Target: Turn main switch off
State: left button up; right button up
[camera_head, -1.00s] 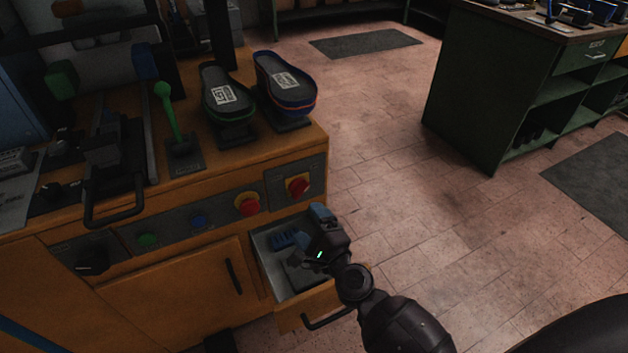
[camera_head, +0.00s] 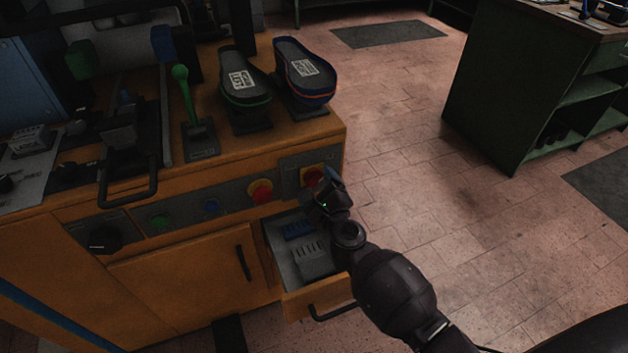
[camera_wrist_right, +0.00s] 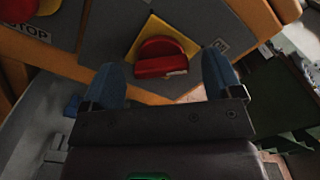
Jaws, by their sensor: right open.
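The main switch (camera_head: 313,176) is a red rotary knob on a yellow square plate, set at the right end of the grey control panel. In the right wrist view the red knob (camera_wrist_right: 160,58) is between and just beyond my two blue fingertips, with its raised grip bar running roughly across the picture. My right gripper (camera_head: 324,186) is open and in front of the switch, partly covering it in the head view. It also shows in the right wrist view (camera_wrist_right: 172,80), with nothing held. My left gripper is in neither view.
The red and yellow stop button (camera_head: 260,191) sits left of the switch. Below is an open drawer (camera_head: 285,262) with items inside, under my right arm. Two shoe lasts or soles (camera_head: 303,72) stand on the machine top. The floor (camera_head: 420,160) at right is clear.

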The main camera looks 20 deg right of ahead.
jog(key=shift+w, duration=1)
jog(key=shift+c, duration=0.3)
jog(key=c, duration=0.9)
jog(key=shift+o, duration=0.2)
